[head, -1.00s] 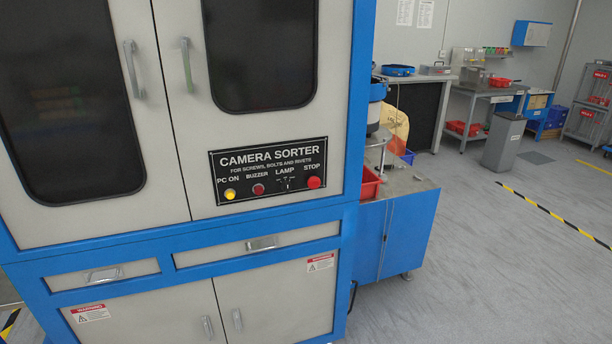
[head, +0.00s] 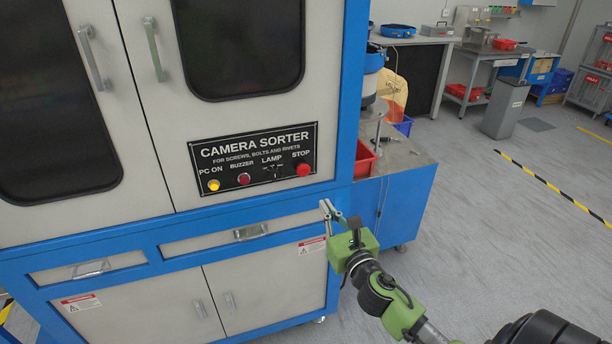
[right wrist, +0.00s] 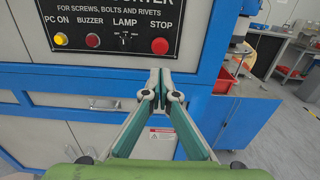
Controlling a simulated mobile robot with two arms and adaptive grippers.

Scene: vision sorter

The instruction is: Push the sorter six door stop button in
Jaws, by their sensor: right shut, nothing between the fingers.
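The red STOP button (head: 303,169) is at the right end of the black CAMERA SORTER panel (head: 257,136) on the cabinet door. It stands out from the panel. It also shows in the right wrist view (right wrist: 160,46), above the fingertips. My right gripper (head: 328,206) is shut and empty, below and right of the button and apart from it. In the right wrist view its fingertips (right wrist: 161,74) meet in front of the blue frame below the panel. My left gripper is not in view.
A yellow PC ON button (head: 214,185), a red BUZZER button (head: 244,179) and a LAMP switch (head: 272,172) share the panel. Drawer handles (head: 250,232) stick out below. A red bin (head: 365,160) sits right of the cabinet. Open floor (head: 500,230) lies to the right.

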